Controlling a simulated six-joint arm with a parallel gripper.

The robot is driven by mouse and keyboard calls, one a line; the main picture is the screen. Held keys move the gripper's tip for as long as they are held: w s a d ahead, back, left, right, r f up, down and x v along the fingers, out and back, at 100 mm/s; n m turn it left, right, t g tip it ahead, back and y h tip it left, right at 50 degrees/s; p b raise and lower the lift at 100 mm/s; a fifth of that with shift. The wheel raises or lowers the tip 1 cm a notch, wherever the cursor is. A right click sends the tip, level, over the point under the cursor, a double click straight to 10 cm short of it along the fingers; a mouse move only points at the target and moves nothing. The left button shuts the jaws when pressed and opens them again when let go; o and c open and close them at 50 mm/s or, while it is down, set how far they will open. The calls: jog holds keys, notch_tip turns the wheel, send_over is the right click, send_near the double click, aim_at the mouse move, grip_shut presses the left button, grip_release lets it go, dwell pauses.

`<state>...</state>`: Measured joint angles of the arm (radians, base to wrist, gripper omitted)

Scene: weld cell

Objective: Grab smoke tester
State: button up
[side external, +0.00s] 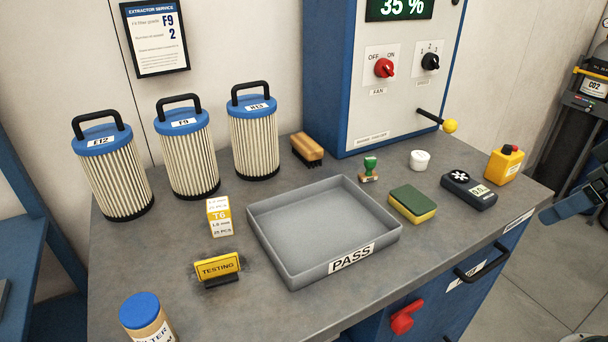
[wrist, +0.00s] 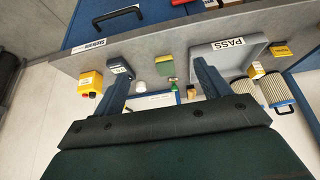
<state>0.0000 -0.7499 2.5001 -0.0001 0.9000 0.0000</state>
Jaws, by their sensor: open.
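No label reading smoke tester is legible. The yellow box with a black top and red button (side external: 505,163) may be it; it stands upright near the bench's right end. In the wrist view the yellow box (wrist: 90,83) lies left of my left finger, outside the jaws. My gripper (wrist: 160,70) is open and empty, its fingers wide apart. In the side view one blue-grey finger (side external: 567,208) shows at the right edge, apart from the yellow box. A dark meter with a fan mark (side external: 469,190) lies beside the box; in the wrist view my finger partly overlaps it.
A green-yellow sponge (side external: 412,204), white tub (side external: 420,160), green stamp (side external: 369,169) and brush (side external: 307,150) lie left of the meter. A grey PASS tray (side external: 270,258) is mid-bench. The blue cabinet (side external: 335,110) has a protruding yellow-knobbed lever (side external: 449,125).

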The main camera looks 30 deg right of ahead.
jog(key=w+d+r+m+g, duration=0.2)
jog(key=w+d+r+m, duration=0.1)
jog(key=w+d+m, duration=0.4)
jog(key=w+d+r+m+g, duration=0.15)
jog(key=w+d, duration=0.25)
jog(key=w, duration=0.4)
jog(key=w+d+f+m, duration=0.2)
jog(key=w+d+m, duration=0.1)
jog(key=d, duration=0.3)
jog(key=w+d+f+m+g, duration=0.1)
jog(key=w+d+f+m, duration=0.1)
jog(key=d, duration=0.4)
jog(key=w+d+f+m+g, duration=0.1)
jog(key=w+d+f+m, duration=0.1)
jog(key=w+d+m, duration=0.2)
jog(key=shift+w+d+f, duration=0.1)
jog(key=shift+d+f, duration=0.05)
jog(key=shift+d, duration=0.65)
jog(key=shift+d+f, duration=0.15)
jog(key=shift+d, duration=0.65)
jog(key=shift+d+f+m, duration=0.25)
jog(key=shift+d, duration=0.1)
